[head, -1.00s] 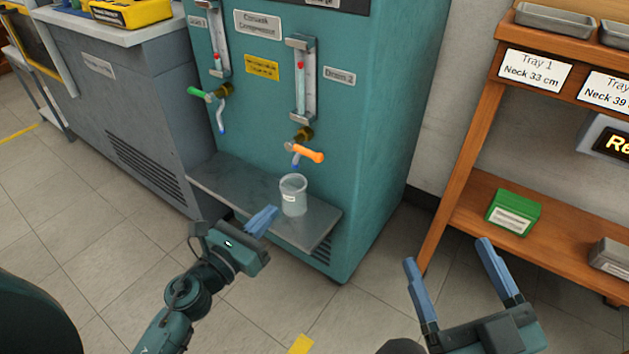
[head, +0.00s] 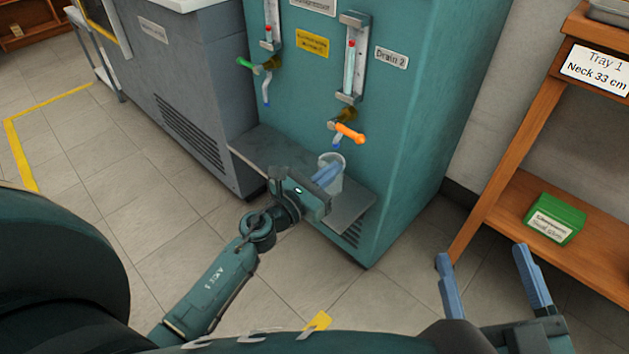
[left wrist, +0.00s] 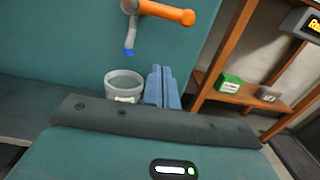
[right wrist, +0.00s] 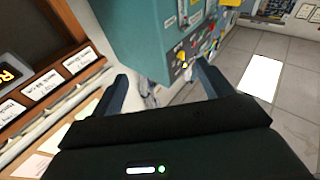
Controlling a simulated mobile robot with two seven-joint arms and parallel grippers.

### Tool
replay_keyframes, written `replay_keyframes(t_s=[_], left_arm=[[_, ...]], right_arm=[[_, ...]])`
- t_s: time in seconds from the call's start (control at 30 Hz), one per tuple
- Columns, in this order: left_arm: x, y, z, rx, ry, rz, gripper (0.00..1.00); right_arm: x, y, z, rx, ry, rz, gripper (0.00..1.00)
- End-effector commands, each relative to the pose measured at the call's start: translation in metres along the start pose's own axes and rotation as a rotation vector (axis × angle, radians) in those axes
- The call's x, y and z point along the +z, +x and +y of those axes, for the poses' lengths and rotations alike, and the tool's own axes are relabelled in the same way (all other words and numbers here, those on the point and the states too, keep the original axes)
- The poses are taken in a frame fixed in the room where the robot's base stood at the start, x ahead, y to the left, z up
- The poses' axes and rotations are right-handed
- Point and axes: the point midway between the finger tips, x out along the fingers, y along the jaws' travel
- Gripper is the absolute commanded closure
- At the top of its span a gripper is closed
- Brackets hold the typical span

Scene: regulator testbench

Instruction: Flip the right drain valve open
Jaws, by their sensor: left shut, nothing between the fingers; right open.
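The right drain valve has an orange handle (head: 350,133) on a brass body beside the Drain 2 label (head: 391,57), with a blue-tipped spout below. In the left wrist view the orange handle (left wrist: 168,13) points to the right. A clear beaker (head: 331,163) stands under the spout on the shelf; it also shows in the left wrist view (left wrist: 124,84). My left gripper (head: 326,175) is shut and empty, in front of the beaker and below the handle, apart from the handle. My right gripper (head: 494,283) is open and empty, low on the right, away from the valve.
The left drain valve has a green handle (head: 244,62). The metal shelf (head: 350,205) juts from the teal cabinet (head: 420,130). A wooden rack (head: 500,190) with a green box (head: 554,219) stands at the right. Open floor lies in front.

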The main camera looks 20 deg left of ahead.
Motion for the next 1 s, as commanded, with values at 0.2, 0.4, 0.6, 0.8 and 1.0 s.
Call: replay_keyframes(t_s=[0.2, 0.4, 0.6, 0.8, 1.0], left_arm=[[0.022, 0.03, 0.0, 0.0, 0.002, -0.001, 1.0], [0.037, 0.034, 0.0, 0.001, 0.0, 0.0, 1.0], [0.039, 0.034, 0.0, 0.001, -0.002, 0.0, 1.0], [0.038, 0.034, 0.0, 0.001, -0.001, 0.0, 1.0], [0.04, 0.034, 0.0, 0.002, -0.016, 0.0, 1.0]], right_arm=[[-0.006, 0.0, 0.003, 0.012, -0.027, -0.018, 0.21], [-0.004, -0.002, 0.005, 0.019, -0.068, -0.039, 0.21], [0.001, -0.004, 0.005, 0.02, -0.081, -0.05, 0.21], [0.001, -0.004, 0.005, 0.02, -0.082, -0.05, 0.21], [-0.001, -0.003, 0.005, 0.02, -0.084, -0.05, 0.21]])
